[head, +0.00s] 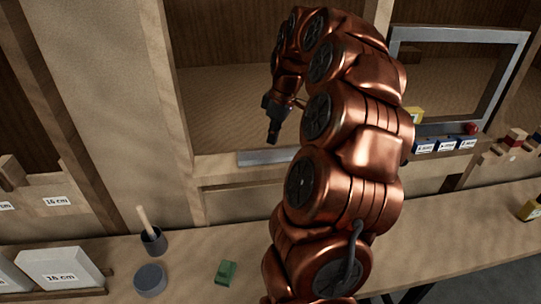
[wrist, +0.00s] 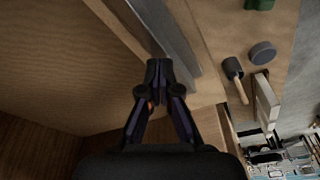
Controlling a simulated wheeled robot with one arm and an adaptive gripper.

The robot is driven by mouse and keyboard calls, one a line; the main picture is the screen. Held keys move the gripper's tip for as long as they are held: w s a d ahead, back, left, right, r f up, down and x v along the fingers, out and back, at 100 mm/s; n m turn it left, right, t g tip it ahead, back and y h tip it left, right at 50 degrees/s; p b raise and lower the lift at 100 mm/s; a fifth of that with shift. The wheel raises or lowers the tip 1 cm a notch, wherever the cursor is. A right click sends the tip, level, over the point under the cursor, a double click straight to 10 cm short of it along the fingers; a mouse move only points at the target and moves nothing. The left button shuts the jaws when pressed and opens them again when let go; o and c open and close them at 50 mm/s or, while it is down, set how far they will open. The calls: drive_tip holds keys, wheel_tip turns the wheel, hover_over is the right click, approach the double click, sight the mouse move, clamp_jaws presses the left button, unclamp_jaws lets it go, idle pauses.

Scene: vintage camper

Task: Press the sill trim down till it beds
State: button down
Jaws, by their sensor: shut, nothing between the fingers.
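The sill trim, which I take to be the light grey strip (head: 262,158), lies along the front edge of the wooden recess in the head view. Its right part is hidden behind my arm. In the wrist view the grey strip (wrist: 168,32) runs from the top down past the fingertips. My gripper (head: 272,141) is shut and empty, pointing down just above the strip in the head view. In the wrist view my gripper (wrist: 158,64) has its closed tips beside or over the strip. I cannot tell whether they touch it, or whether it sits flush.
On the bench below are a green block (head: 226,272), a grey round tin (head: 150,279), a dark cup with a wooden handle (head: 153,239) and a white block (head: 61,268). A grey window frame (head: 510,75) and several blue boxes (head: 447,145) are at right, beyond my arm.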

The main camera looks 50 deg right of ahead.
drive_tip(key=shift+f+b, duration=0.6)
drive_tip(key=shift+f, duration=0.4)
idle(0.9)
drive_tip(key=shift+r, duration=0.1)
drive_tip(key=shift+r+p, duration=0.85)
drive_tip(key=shift+r, duration=2.6)
